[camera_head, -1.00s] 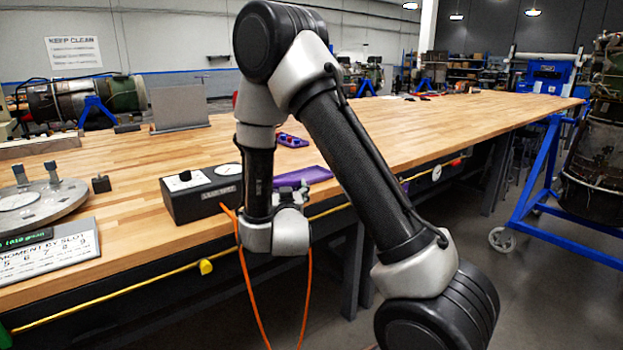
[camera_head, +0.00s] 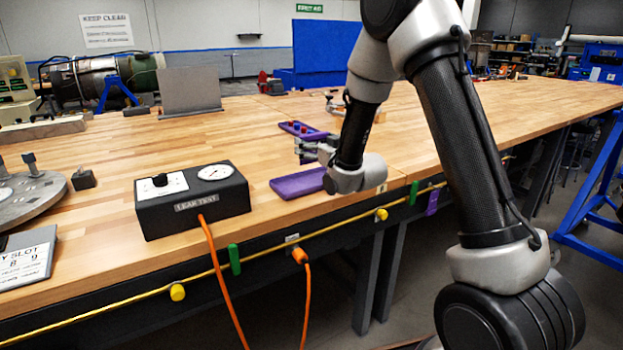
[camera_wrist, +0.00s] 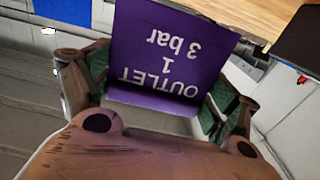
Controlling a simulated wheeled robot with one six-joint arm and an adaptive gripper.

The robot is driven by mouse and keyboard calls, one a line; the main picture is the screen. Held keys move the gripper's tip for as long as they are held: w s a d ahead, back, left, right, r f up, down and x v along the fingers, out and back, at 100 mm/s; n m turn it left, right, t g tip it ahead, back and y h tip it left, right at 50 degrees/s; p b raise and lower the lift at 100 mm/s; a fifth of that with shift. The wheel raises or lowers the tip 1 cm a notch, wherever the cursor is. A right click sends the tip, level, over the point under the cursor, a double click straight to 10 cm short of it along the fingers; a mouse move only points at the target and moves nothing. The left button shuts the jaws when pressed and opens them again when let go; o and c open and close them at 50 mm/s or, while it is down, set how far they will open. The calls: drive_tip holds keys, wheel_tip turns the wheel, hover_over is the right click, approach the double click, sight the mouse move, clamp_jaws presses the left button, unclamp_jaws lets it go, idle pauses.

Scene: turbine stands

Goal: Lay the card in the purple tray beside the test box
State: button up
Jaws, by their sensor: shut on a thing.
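A purple card (camera_wrist: 165,50) with upside-down white print, "OUTLET 1 3 bar", fills the upper middle of the wrist view. My gripper (camera_wrist: 160,92) is shut on it, with green-padded fingers at its left and right edges. In the head view my gripper (camera_head: 308,149) is above the bench, just behind the purple tray; the card cannot be made out clearly there. The purple tray (camera_head: 298,184) lies flat near the bench's front edge, its right end partly hidden by my wrist. The black test box (camera_head: 192,201), marked "LEAK TEST", stands left of it.
A second purple tray (camera_head: 318,135) with red and blue pieces lies behind. An orange hose (camera_head: 221,285) hangs from the test box. Yellow cord and coloured tags run along the bench front. A grey plate stand (camera_head: 190,90) is farther back. Open wood lies between.

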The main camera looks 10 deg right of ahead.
wheel_tip(320, 180, down, 8)
drive_tip(key=shift+f, duration=0.2)
drive_tip(key=shift+f, duration=0.1)
drive_tip(key=o, duration=0.7)
drive_tip(key=shift+c, duration=0.2)
drive_tip(key=shift+o, duration=0.3)
